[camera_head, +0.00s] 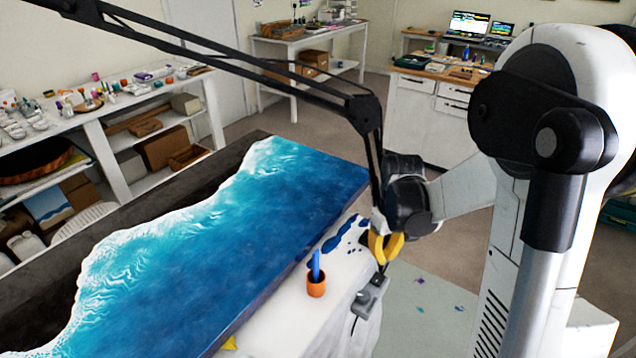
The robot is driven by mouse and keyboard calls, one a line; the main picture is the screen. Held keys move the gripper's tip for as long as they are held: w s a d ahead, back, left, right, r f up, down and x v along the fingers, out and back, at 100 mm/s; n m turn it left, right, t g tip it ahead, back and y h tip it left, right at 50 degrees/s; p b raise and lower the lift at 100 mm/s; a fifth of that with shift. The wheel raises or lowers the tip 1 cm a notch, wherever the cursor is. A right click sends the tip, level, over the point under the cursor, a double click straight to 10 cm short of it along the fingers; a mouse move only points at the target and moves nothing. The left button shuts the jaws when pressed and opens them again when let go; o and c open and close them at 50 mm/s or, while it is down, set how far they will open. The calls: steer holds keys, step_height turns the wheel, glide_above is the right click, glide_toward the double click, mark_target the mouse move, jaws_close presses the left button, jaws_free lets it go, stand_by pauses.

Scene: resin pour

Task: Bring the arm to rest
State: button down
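My arm comes in from the right, with a black wrist joint over the near right side of the work table. My gripper (385,250), with yellow fingers, points down beside the right edge of the white-covered strip of table. The fingers are small and partly overlap, so I cannot tell whether they are open or shut. I see nothing clearly held. An orange cup (316,286) with a blue stick (316,264) in it stands upright on the white cover (275,325), left of the gripper and apart from it.
A large blue and white resin panel (225,235) fills the left and middle. A black boom (250,55) crosses above it and hangs down close to my wrist. Shelves (90,140) line the left wall.

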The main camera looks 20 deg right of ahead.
steer(key=shift+a+r, duration=0.25)
steer(key=shift+r, duration=0.15)
steer(key=s+a+r+m+t+b, duration=0.1)
steer(key=s+a+r+t, duration=0.6)
steer(key=s+a+r, duration=0.3)
steer(key=shift+s+a+r+m, duration=0.3)
steer(key=shift+s+a+r, duration=0.1)
steer(key=shift+a+r, duration=1.3)
steer(key=shift+d+r, duration=0.1)
steer(key=shift+d, duration=0.1)
